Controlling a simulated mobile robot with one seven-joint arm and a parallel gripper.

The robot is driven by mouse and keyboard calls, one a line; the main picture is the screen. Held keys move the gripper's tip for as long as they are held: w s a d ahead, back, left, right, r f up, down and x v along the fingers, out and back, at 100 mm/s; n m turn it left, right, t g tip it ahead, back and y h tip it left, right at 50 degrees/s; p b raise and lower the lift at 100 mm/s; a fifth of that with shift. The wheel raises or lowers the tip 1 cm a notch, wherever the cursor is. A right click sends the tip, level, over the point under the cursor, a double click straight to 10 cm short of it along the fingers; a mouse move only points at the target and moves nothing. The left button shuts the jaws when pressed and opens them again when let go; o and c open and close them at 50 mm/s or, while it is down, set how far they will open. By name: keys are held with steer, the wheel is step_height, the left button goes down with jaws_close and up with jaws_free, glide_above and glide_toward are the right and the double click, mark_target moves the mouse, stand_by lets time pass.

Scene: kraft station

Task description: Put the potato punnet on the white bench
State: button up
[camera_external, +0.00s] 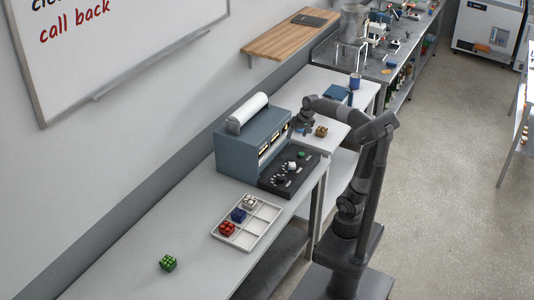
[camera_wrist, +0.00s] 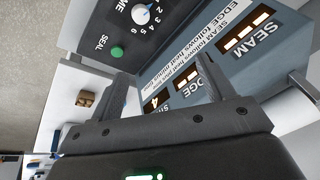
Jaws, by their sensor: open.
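A small brown punnet (camera_external: 320,131), which looks like the potato punnet, sits on the white bench (camera_external: 333,118) just past the blue-grey machine. It also shows at the left of the wrist view (camera_wrist: 86,98), to the left of my fingers and apart from them. My gripper (camera_external: 304,129) is over the far end of the machine, to the left of the punnet in the external view. In the wrist view my gripper (camera_wrist: 170,84) has its two fingers spread, with only the machine's front visible between them.
The blue-grey machine (camera_external: 235,158) with a white roll and black control panel (camera_external: 275,181) stands close to my gripper.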

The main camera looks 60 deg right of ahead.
steer(key=s+a+f+n+t, duration=0.1)
steer(key=s+a+f+n, duration=0.1)
steer(key=s+a, duration=0.4)
steer(key=s+a+f+n+t, duration=0.1)
steer(key=s+a+f+n, duration=0.2)
steer(key=s+a+n, duration=0.2)
steer(key=s+a, duration=0.1)
steer(key=a, duration=0.2)
steer(key=shift+s+a+f, duration=0.15)
steer(key=shift+s+f, duration=0.05)
steer(key=shift+s, duration=0.2)
